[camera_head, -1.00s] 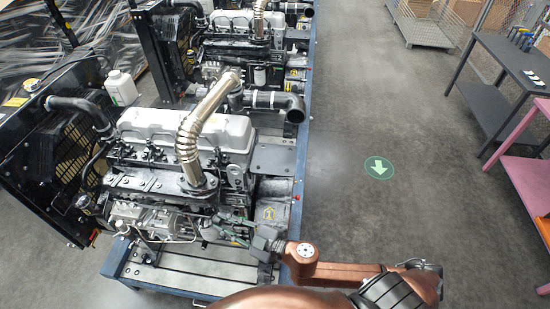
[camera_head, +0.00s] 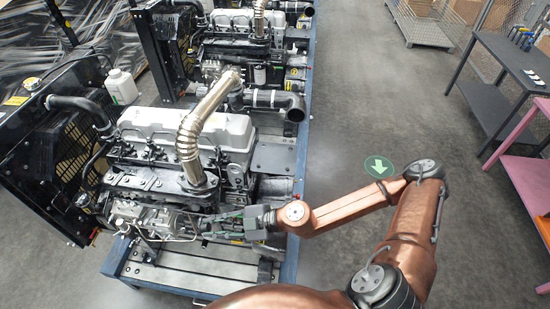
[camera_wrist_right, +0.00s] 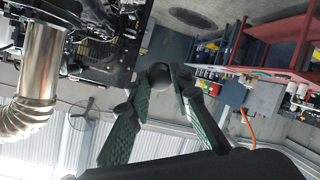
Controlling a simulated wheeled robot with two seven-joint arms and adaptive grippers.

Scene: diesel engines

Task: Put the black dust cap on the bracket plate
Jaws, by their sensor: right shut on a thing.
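My right gripper (camera_head: 218,224) is low over the right front side of the near engine (camera_head: 150,200). In the right wrist view its green fingers (camera_wrist_right: 161,80) close together at the tips on a small dark round thing, which looks like the black dust cap (camera_wrist_right: 160,74). The cap cannot be made out in the head view. A flat dark grey plate (camera_head: 273,157), likely the bracket plate, lies right of the engine's silver cover, farther back than the gripper. Its top looks bare. My left gripper is out of view.
A bent metal exhaust pipe (camera_head: 192,135) rises from the near engine, left of the plate. A black hose elbow (camera_head: 290,104) lies behind the plate. The blue frame (camera_head: 301,165) edges the engines on the right. Open floor (camera_head: 345,125) lies beyond it.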

